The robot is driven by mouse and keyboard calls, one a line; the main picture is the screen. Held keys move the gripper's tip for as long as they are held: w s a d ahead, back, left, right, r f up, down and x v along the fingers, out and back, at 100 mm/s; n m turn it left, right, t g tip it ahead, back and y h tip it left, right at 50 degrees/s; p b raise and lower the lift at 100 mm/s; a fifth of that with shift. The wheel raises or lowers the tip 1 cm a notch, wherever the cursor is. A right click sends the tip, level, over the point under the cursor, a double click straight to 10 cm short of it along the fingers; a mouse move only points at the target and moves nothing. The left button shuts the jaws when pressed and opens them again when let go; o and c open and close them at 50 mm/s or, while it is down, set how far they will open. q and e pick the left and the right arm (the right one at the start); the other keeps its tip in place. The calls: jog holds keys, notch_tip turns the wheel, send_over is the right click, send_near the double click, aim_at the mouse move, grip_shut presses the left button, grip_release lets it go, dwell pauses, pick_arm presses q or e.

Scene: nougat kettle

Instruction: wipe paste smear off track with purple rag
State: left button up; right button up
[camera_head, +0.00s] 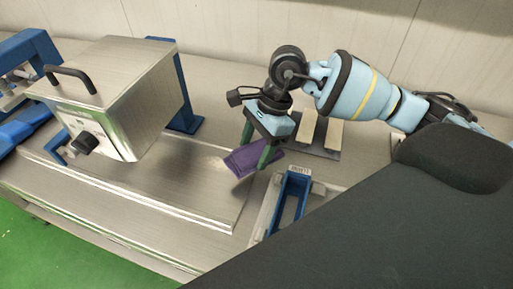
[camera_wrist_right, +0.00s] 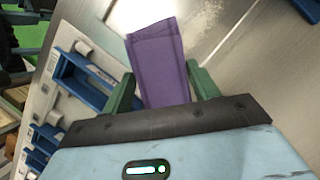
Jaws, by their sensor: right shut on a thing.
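The purple rag (camera_head: 243,161) is held between the green fingers of my right gripper (camera_head: 256,149). It lies low over the right end of the steel track (camera_head: 190,205); whether it touches the metal I cannot tell. In the right wrist view the rag (camera_wrist_right: 160,65) stretches forward from between the fingers of the right gripper (camera_wrist_right: 163,88). A pale, speckled paste smear (camera_wrist_right: 207,17) shows on the track just beyond the rag's far right corner. In the head view the smear (camera_head: 213,165) is a faint light patch left of the rag. My left gripper is not in view.
A steel box with a black handle (camera_head: 105,90) stands over the track's left part. A blue tray (camera_head: 291,204) in a pale holder sits right of the track. A dark plate with two beige blocks (camera_head: 318,148) lies behind the gripper. A blue post (camera_head: 183,100) stands behind the box.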

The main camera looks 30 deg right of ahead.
aim_at(249, 155)
jog(key=shift+r+p, duration=0.55)
jog(key=shift+r, duration=1.05)
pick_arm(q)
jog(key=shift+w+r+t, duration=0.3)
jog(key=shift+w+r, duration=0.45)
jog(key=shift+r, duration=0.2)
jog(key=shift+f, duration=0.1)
pick_arm(e)
jog(key=shift+f, duration=0.15)
